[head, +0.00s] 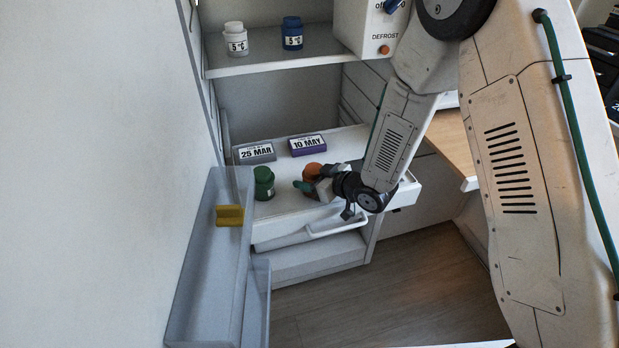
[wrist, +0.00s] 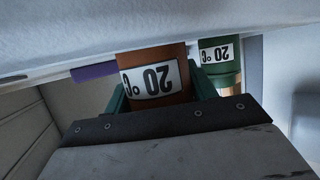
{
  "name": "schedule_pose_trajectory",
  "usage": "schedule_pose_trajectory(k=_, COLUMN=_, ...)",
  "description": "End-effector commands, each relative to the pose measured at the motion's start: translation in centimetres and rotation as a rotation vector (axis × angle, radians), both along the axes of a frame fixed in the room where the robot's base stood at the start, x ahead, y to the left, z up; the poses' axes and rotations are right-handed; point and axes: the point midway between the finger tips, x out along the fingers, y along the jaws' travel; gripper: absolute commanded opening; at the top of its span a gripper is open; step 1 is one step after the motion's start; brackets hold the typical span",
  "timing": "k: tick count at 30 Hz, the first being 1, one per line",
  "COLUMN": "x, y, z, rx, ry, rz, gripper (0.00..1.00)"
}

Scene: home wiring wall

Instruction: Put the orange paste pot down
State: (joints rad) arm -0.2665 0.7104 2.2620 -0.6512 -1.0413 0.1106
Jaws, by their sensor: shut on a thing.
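The orange paste pot (head: 313,170) is in my gripper (head: 314,184), above or on the white drawer surface (head: 290,205). In the wrist view the pot (wrist: 155,58) stands between the green fingers, its "20 °C" label upside down in the picture. My gripper (wrist: 160,92) is shut on it. The pot's far end runs up to the white surface; I cannot tell whether they touch. A green pot (head: 264,183) stands to its left in the head view, apart from it. It also shows in the wrist view (wrist: 221,60), to the right, with a "20 °C" label.
Behind are a grey box (head: 257,153) marked "25 MAR" and a purple box (head: 307,145) marked "10 MAY". A white pot (head: 236,38) and a blue pot (head: 292,33), labelled "5 °C", stand on the upper shelf. An open door with bins (head: 200,275) stands left, bearing a yellow block (head: 230,215).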

Motion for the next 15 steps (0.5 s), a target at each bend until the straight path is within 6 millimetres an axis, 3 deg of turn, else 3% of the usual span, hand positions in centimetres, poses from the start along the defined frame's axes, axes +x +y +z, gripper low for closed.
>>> schedule_pose_trajectory(k=8, x=0.01, y=0.04, z=-0.26, rx=0.001, ry=-0.001, rz=0.0, gripper=0.2)
schedule_pose_trajectory(k=9, x=-0.02, y=0.03, z=-0.26, rx=-0.001, ry=0.001, rz=0.0, gripper=0.67)
schedule_pose_trajectory(k=10, x=-0.02, y=0.02, z=-0.25, rx=-0.001, ry=0.001, rz=0.0, gripper=0.76)
schedule_pose_trajectory(k=15, x=-0.02, y=0.04, z=-0.23, rx=-0.001, ry=0.001, rz=0.001, gripper=0.78)
